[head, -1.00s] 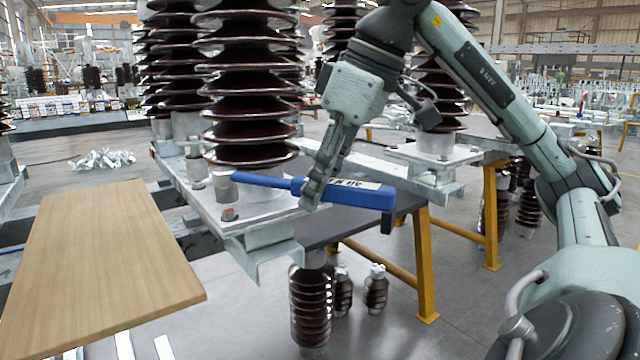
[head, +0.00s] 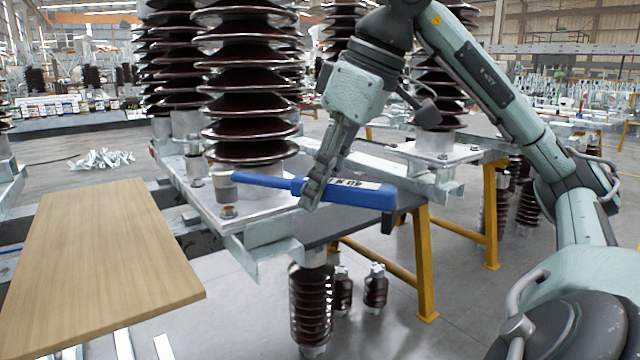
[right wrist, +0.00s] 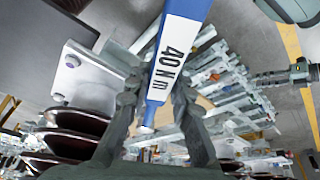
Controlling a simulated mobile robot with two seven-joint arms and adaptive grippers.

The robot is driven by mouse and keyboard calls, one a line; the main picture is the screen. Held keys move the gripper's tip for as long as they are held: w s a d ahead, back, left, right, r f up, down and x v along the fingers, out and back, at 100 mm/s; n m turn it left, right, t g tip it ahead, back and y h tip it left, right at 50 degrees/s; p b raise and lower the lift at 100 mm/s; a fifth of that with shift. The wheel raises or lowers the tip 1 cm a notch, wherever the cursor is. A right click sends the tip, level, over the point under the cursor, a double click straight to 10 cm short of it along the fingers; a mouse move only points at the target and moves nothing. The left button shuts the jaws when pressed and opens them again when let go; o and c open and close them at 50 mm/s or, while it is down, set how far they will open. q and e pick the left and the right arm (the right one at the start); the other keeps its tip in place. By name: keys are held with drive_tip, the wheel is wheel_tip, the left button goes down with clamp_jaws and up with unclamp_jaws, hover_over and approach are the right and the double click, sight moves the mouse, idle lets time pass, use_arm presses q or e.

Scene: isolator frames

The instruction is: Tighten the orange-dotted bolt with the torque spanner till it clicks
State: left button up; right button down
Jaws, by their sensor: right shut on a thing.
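The torque spanner (head: 345,190) is blue with a white label on its handle. My right gripper (head: 312,192) is shut around the handle near the label's left end. The handle points right; the thin shaft runs left to a grey socket head (head: 226,187) above the plate. In the right wrist view the spanner (right wrist: 182,40) passes between the fingers, its label reading 40 Nm. A bolt with an orange-red top (head: 229,211) sits at the plate's near corner, just below the socket in the picture. I cannot tell whether the socket sits on a bolt. My left gripper is out of view.
The metal base plate (head: 262,214) carries a tall brown ribbed insulator (head: 250,105) close behind the spanner. A wooden board (head: 105,260) lies at the left. A yellow-legged trestle (head: 424,265) stands at the right. Small insulators (head: 375,290) stand on the floor below.

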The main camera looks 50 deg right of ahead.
drive_tip(key=shift+f+b, duration=1.05)
idle(0.5)
